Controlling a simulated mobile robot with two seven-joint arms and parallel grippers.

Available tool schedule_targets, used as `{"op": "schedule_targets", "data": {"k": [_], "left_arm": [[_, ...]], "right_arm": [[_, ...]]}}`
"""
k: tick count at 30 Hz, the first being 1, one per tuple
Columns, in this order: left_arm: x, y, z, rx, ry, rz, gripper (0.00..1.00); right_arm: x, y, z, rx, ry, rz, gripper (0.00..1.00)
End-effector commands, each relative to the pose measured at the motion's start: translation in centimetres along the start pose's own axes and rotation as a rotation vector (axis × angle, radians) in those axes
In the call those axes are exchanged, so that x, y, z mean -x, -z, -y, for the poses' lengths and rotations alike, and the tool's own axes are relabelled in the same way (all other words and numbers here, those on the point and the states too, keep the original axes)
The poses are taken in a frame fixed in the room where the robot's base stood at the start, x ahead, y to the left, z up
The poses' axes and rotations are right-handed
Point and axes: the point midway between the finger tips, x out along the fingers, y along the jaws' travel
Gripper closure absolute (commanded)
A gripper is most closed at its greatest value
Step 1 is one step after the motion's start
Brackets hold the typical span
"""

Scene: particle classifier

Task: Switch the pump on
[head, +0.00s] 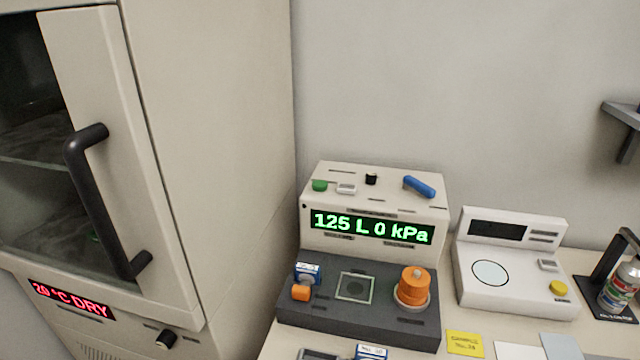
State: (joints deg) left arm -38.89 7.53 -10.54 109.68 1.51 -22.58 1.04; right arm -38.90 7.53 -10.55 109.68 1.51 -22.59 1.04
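A beige and dark grey unit (344,239) stands on the bench in the middle of the head view. Its lit green display (372,227) reads "125 L 0 kPa". On its top are a green button (320,185), a pale rocker-like part (346,188), a small black knob (371,179) and a blue lever (419,187). On its dark lower deck are an orange cylinder (413,287), a square glass-like plate (355,287) and a small orange piece (301,293). I cannot read which control is the pump's. Neither gripper shows.
A white device (510,262) with a yellow button (559,287) stands right. A spray can (620,285) and wall shelf (625,112) are far right. Cards lie in front.

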Motion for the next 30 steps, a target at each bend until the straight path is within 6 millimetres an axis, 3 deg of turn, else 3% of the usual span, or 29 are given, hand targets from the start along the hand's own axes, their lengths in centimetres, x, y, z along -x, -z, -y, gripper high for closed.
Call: {"op": "schedule_targets", "data": {"k": [3,30], "left_arm": [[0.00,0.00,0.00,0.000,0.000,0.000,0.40],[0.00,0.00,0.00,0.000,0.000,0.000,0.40]], "right_arm": [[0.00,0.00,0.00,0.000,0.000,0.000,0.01],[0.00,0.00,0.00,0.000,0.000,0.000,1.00]]}}
